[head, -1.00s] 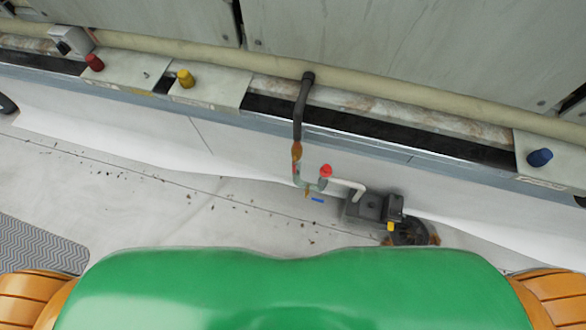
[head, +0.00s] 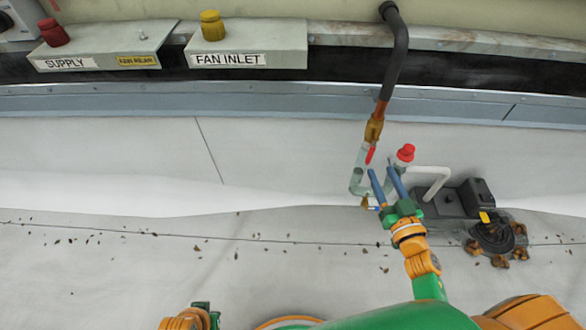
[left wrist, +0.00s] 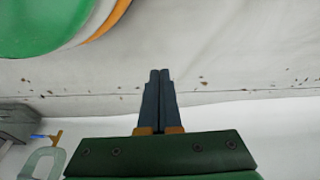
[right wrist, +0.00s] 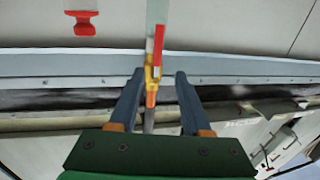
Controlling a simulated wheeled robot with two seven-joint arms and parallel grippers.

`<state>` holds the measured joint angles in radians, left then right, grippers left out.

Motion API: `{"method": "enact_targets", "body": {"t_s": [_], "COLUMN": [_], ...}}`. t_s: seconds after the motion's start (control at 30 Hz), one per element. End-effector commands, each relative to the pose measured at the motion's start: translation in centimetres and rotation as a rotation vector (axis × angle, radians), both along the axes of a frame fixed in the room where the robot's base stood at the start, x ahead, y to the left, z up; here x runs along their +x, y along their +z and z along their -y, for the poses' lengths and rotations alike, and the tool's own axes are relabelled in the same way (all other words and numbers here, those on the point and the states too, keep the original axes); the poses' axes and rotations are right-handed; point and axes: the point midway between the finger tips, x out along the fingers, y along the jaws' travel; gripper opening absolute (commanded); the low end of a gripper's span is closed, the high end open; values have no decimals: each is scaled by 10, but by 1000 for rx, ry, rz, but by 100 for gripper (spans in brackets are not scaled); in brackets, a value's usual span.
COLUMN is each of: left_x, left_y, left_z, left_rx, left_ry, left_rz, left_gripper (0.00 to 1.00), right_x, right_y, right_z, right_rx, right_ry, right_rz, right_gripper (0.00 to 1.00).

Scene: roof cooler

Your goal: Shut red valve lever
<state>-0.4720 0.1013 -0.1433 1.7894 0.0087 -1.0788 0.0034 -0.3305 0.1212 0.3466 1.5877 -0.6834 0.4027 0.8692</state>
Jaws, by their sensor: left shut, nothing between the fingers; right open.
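The red valve lever (head: 371,156) hangs from a brass valve (head: 374,131) under a black-wrapped pipe. It lies roughly along the pipe. My right gripper (head: 382,170) is open just below the lever, its blue fingers pointing up at it. In the right wrist view the red lever (right wrist: 158,46) and brass valve (right wrist: 152,74) appear between the two fingertips (right wrist: 159,73); I see no clear contact. My left gripper (left wrist: 160,73) is shut and empty, away from the valve over the pale floor. In the head view only part of it shows, at the bottom edge.
A red cap (head: 405,152) tops a clear pipe stub right of the lever. A white pipe (head: 431,171) leads to a dark pump box (head: 459,199). SUPPLY (head: 97,48) and FAN INLET (head: 248,46) panels stand back left.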

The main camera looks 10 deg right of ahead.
Motion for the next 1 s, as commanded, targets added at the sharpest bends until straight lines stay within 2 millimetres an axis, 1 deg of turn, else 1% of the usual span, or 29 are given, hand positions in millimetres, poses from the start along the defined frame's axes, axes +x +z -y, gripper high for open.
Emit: {"method": "enact_targets", "body": {"t_s": [0.2, 0.3, 0.4, 0.63, 0.67, 0.7, 0.77, 0.8, 0.83, 1.0], "left_x": [7, 8, 9, 9, 9, 9, 9, 9, 9, 9], "left_y": [23, 34, 41, 43, 43, 43, 43, 43, 43, 42], "left_z": [2, 2, 2, 2, 2, 2, 2, 2, 2, 2], "left_rx": [-6, -7, -9, -8, -8, -8, -9, -9, -9, -8], "left_ry": [1, 2, 2, 2, 2, 2, 2, 2, 2, 2], "left_rz": [20, 26, 29, 28, 28, 28, 29, 29, 29, 29], "left_gripper": [0, 0, 0, 0, 0, 0, 0, 0, 0, 0], "right_x": [42, 58, 66, 67, 67, 67, 67, 67, 67, 67], "right_y": [1, 1, 2, 2, 2, 2, 2, 2, 2, 2], "right_z": [1, 2, 2, 2, 2, 2, 2, 2, 2, 2], "right_rx": [-1, 0, 1, 2, 2, 2, 2, 2, 2, 2], "right_ry": [2, 1, -1, -1, -1, -1, -1, -1, -1, -1], "right_rz": [5, 2, 0, -2, -2, -2, -2, -2, -2, -2], "right_gripper": [48, 48, 48, 48, 40, 29, 13, 2, 0, 0]}}
